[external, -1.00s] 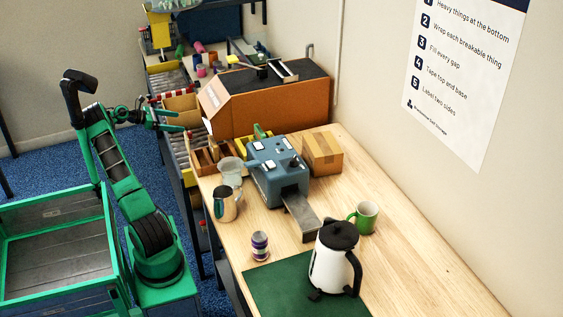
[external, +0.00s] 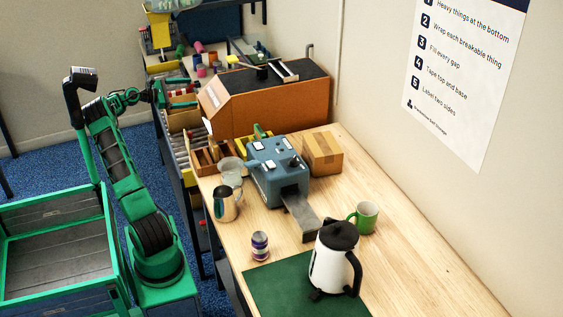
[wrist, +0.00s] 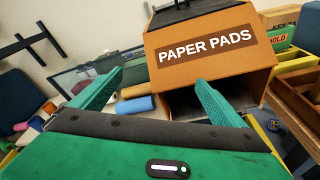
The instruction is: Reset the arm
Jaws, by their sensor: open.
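My green gripper (external: 184,93) is raised over the conveyor side at the back left of the workbench. Its two fingers stand apart with nothing between them, which also shows in the wrist view (wrist: 158,82). In the wrist view the fingers point toward an orange-brown box labelled PAPER PADS (wrist: 212,45), whose lower front is open and dark. The same box (external: 265,108) shows in the external view, to the right of my gripper. I cannot tell the exact gap between the fingers and the box.
Coloured rolls (wrist: 136,105) lie beyond my fingers. Blue floor is clear behind the arm.

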